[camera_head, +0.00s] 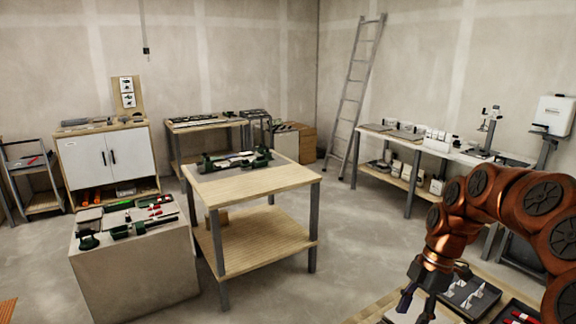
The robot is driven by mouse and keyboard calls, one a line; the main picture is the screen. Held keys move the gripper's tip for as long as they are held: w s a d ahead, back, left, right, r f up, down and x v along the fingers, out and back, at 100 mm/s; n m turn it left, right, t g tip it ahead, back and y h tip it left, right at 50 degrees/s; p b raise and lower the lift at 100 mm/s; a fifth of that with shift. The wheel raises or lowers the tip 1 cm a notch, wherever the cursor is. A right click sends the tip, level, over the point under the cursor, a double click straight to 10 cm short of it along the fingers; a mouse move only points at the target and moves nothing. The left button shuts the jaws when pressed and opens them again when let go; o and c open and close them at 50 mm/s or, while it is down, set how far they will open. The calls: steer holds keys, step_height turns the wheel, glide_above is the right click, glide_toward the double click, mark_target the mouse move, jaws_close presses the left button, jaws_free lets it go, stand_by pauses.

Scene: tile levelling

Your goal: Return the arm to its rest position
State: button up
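My copper-coloured arm (480,190) enters from the right edge, arches over and bends down at the lower right. My dark gripper (416,305) hangs at its end and points down, above a low surface at the bottom edge. Its two fingers look apart, and I see nothing held between them. The lower tips are small and close to the picture's bottom edge.
A dark tray (470,296) with white pieces lies beside the gripper. A wooden table (255,185) with green tools stands mid-room, next to a grey block (135,270). A long bench (455,155) and a ladder (357,90) line the right wall. Floor (365,240) between is clear.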

steer(key=s+a+r+m+h, duration=0.1)
steer(key=s+a+r+m, duration=0.1)
steer(key=s+a+m, duration=0.55)
steer(key=s+a+r+m+h, duration=0.15)
steer(key=s+m, duration=0.35)
steer(key=s, duration=0.6)
steer(key=s+f+m, duration=0.3)
steer(key=s+m, duration=0.4)
steer(key=s, duration=0.2)
steer(key=shift+f+m+h, duration=0.2)
steer(key=shift+m+h, duration=0.15)
steer(key=shift+d, duration=0.15)
